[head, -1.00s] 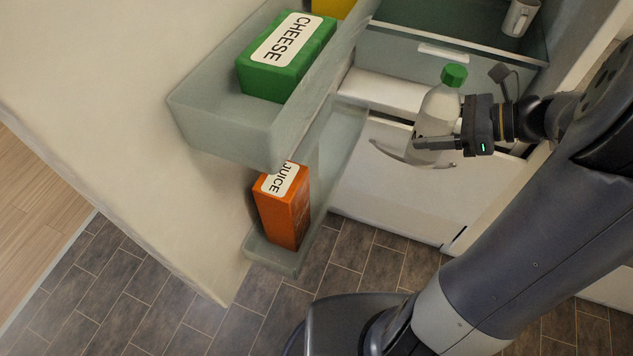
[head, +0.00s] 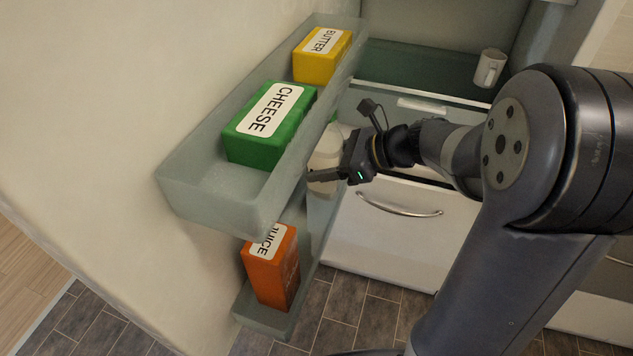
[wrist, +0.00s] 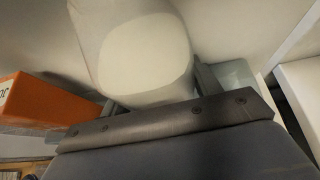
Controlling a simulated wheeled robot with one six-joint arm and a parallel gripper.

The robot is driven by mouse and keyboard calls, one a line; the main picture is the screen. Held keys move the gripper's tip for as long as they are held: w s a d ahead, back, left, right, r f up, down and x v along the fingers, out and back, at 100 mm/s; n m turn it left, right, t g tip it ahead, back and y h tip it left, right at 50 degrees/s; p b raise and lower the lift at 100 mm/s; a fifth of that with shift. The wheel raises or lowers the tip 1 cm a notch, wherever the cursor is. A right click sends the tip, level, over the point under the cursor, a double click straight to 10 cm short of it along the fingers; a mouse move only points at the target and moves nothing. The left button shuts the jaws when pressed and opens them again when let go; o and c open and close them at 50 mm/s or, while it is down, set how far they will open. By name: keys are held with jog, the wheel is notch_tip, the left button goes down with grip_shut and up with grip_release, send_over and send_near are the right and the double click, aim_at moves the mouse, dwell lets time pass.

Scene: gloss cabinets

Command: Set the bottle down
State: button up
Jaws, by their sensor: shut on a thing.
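My gripper (head: 327,177) is shut on the bottle beside the open fridge door, over the lower door shelf (head: 266,322). In the wrist view the bottle's pale, rounded-square base (wrist: 147,70) shows between my gripper's fingers (wrist: 155,95). I cannot tell whether the bottle touches the shelf.
An orange juice carton (head: 272,270) stands on the lower door shelf. The upper shelf (head: 200,190) holds a green cheese box (head: 268,125) and a yellow butter box (head: 322,56). A handled white drawer front (head: 385,235) is nearby.

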jog(key=shift+w+a, duration=0.3)
jog(key=shift+a, duration=0.55)
jog(key=f, duration=0.2)
jog(key=shift+d+f, duration=0.2)
jog(key=shift+f, duration=0.1)
notch_tip(320, 180, down, 4)
jog(key=shift+r+b, duration=0.15)
jog(key=shift+b, duration=0.35)
jog(key=shift+a+f, duration=0.2)
jog(key=shift+f, duration=0.1)
jog(key=shift+f, duration=0.2)
jog(key=o, duration=1.4)
jog(key=shift+c, duration=0.2)
jog(key=shift+r, duration=0.1)
